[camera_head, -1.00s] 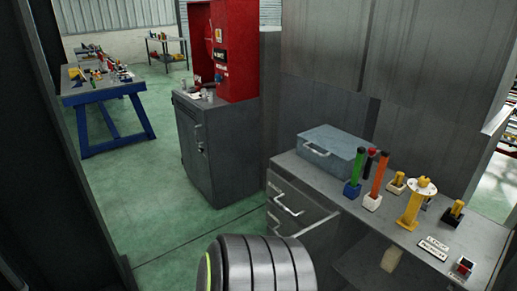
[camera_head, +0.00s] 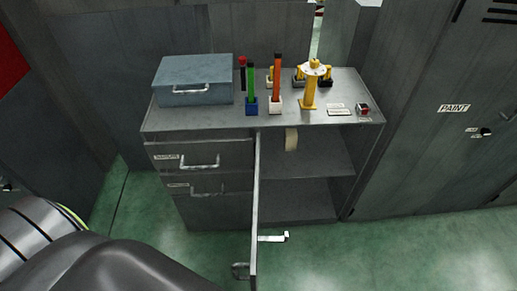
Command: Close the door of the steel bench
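The steel bench (camera_head: 222,119) stands ahead with its grey top in full view. Its door (camera_head: 256,200) is open and sticks out toward me, seen nearly edge-on from its hinge side at the middle of the bench. The open compartment (camera_head: 300,175) to the right of the door shows a shelf. Neither gripper is in view; only part of my own arm shows at the lower left.
On the bench top are a blue-grey toolbox (camera_head: 193,82), a green-handled tool (camera_head: 251,85), an orange-handled tool (camera_head: 277,80) and a yellow stand (camera_head: 310,88). Drawers with handles (camera_head: 200,163) are left of the door. A paint cabinet (camera_head: 430,130) stands at right. Green floor (camera_head: 380,255) is free in front.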

